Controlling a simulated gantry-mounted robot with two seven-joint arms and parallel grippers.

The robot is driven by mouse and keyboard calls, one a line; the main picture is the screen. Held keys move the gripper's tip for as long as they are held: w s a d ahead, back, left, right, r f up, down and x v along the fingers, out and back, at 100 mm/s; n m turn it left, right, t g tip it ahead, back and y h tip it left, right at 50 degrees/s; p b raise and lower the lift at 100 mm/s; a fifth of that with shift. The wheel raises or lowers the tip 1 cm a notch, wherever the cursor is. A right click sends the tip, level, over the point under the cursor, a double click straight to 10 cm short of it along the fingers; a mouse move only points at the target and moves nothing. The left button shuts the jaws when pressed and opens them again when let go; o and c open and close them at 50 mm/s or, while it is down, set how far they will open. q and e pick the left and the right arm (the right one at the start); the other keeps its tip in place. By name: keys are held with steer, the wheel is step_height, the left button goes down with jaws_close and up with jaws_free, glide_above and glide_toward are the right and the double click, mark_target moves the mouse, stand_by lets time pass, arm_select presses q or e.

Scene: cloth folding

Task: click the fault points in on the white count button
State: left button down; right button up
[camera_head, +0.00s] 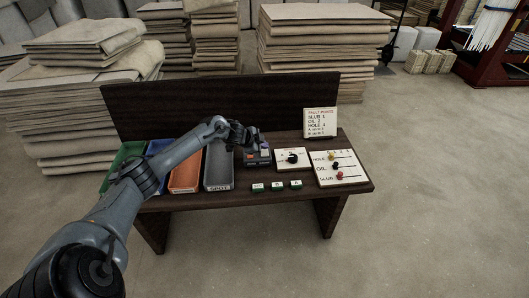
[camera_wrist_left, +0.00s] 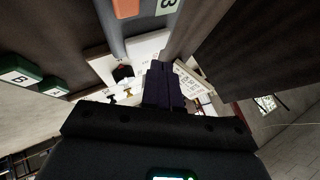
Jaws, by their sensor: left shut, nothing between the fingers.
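A small dark counter device (camera_head: 257,156) with an orange-red part stands on the table, right of the trays. Its orange part (camera_wrist_left: 126,8) and a counter face reading 3 (camera_wrist_left: 167,4) show at the top of the left wrist view. I cannot make out the white button; my gripper hides part of the device. My left gripper (camera_head: 249,141) is over the back of the device, its dark fingers (camera_wrist_left: 163,80) together and empty. Whether they touch it I cannot tell. A fault points card (camera_head: 320,123) lists slub 1, oil 2, hole 4. My right gripper is not in view.
A white dial panel (camera_head: 292,165) and a board with hole, oil and slub pegs (camera_head: 350,176) lie to the right. Three green lettered blocks (camera_head: 277,185) line the front edge. Green, blue, orange and grey trays (camera_head: 219,185) are at left. A dark backboard (camera_head: 185,105) stands behind.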

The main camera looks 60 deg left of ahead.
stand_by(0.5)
arm_select(q)
steer(key=shift+f, duration=0.4)
steer(key=shift+f, duration=0.5)
stand_by(0.9)
steer(key=shift+r+p, duration=0.15)
steer(key=shift+p, duration=0.15)
steer(key=shift+r+p, duration=0.3)
steer(key=shift+p, duration=0.1)
steer(key=shift+r+p, duration=0.45)
steer(key=shift+p, duration=0.2)
steer(key=shift+r, duration=0.1)
